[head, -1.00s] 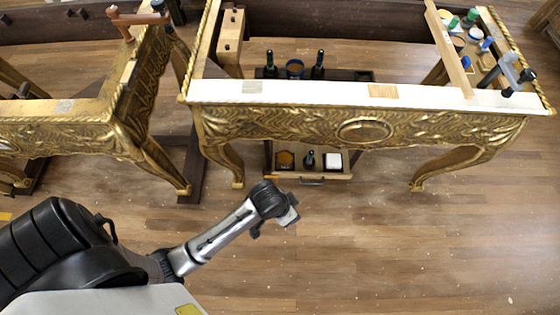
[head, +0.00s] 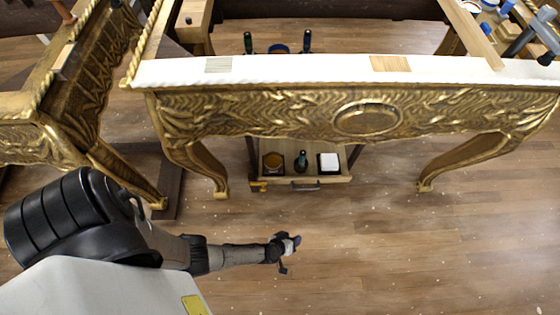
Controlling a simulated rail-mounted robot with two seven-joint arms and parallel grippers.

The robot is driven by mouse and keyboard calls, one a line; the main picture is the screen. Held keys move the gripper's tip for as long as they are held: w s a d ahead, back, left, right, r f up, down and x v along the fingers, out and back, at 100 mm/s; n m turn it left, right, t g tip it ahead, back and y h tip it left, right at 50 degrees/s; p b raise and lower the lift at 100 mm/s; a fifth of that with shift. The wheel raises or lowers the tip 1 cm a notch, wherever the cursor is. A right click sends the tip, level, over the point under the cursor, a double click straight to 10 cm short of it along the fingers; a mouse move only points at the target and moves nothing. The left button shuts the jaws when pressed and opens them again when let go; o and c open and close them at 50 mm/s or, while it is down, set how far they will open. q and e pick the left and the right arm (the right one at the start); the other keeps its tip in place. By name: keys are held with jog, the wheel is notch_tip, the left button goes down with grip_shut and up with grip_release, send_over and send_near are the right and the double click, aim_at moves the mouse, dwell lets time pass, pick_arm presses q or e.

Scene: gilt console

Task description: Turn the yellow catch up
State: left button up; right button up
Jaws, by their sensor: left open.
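A small yellow catch (head: 258,186) sits at the left front of a low wooden drawer (head: 325,182) under the gilt console (head: 430,112). It looks roughly level, but it is too small to tell its exact turn. My left gripper (head: 290,251) is open and empty over the floor, in front of the drawer and below the catch in the picture. It is clear of the catch. My right gripper is not in view.
The drawer has a dark handle (head: 305,187) and holds a jar (head: 274,162), a dark bottle (head: 301,162) and a white block (head: 329,162). Carved console legs (head: 205,165) stand on either side. The floor (head: 400,255) to the right is free.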

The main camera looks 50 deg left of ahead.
pick_arm(q)
jog(key=s+a+n+y, duration=0.2)
jog(key=a+y, duration=0.3)
jog(key=a, duration=0.3)
jog(key=g+y, duration=0.2)
jog(key=y, duration=0.4)
send_near(263, 190)
jog(key=shift+t, duration=0.3)
jog(key=shift+s+f+b+x, duration=0.1)
jog(key=shift+f+b+x, duration=0.05)
jog(key=shift+b+x, duration=1.95)
jog(key=shift+s+f+b+x, duration=0.15)
jog(key=shift+b+x, duration=1.3)
jog(key=shift+x, duration=1.25)
jog(key=shift+n, duration=0.3)
jog(key=c, duration=0.9)
